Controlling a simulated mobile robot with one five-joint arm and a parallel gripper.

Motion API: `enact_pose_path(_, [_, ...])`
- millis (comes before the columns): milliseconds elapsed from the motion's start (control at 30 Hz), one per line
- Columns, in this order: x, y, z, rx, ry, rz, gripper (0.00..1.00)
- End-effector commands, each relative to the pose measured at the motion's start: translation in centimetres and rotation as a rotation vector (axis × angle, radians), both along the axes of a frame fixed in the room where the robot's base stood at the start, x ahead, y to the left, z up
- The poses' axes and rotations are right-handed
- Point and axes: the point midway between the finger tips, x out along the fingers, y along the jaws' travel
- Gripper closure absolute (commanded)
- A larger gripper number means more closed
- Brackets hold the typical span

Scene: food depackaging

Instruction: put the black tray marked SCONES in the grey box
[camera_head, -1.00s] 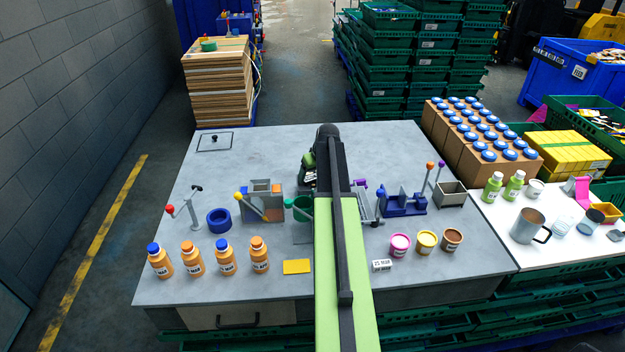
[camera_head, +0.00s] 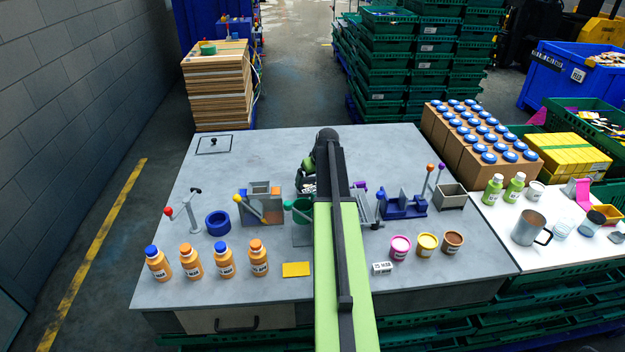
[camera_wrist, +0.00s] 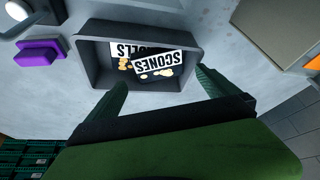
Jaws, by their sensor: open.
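In the wrist view the black tray marked SCONES (camera_wrist: 158,64) lies inside a dark grey open box (camera_wrist: 96,54). It sits at an angle, overlapping another black tray whose label partly shows as "OLLS" (camera_wrist: 127,47). My gripper (camera_wrist: 160,80) is open, its two green fingers spread apart over the near side of the box. Nothing is held between them. In the head view my gripper (camera_head: 306,172) is at the back middle of the table, left of my arm. The box there is mostly hidden.
A purple block (camera_wrist: 40,50) sits left of the box in the wrist view. In the head view a grey and orange fixture (camera_head: 262,203) and a green cup (camera_head: 303,208) stand nearby. A blue fixture (camera_head: 403,206) is right of my arm. The table's back left is mostly clear.

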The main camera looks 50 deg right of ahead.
Motion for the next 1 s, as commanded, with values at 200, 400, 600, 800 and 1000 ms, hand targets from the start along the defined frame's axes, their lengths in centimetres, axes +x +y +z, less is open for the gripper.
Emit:
enact_pose_path(200, [0.0,0.0,0.9,0.000,0.000,0.000,0.02])
enact_pose_path(400, [-0.9,0.4,4.3,0.000,0.000,0.000,0.02])
enact_pose_path(600, [-2.8,1.0,8.9,0.000,0.000,0.001,0.02])
enact_pose_path(800, [-4.3,1.5,12.1,0.000,0.000,0.000,0.02])
enact_pose_path(1000, [-4.6,1.6,12.3,0.000,0.000,0.001,0.02])
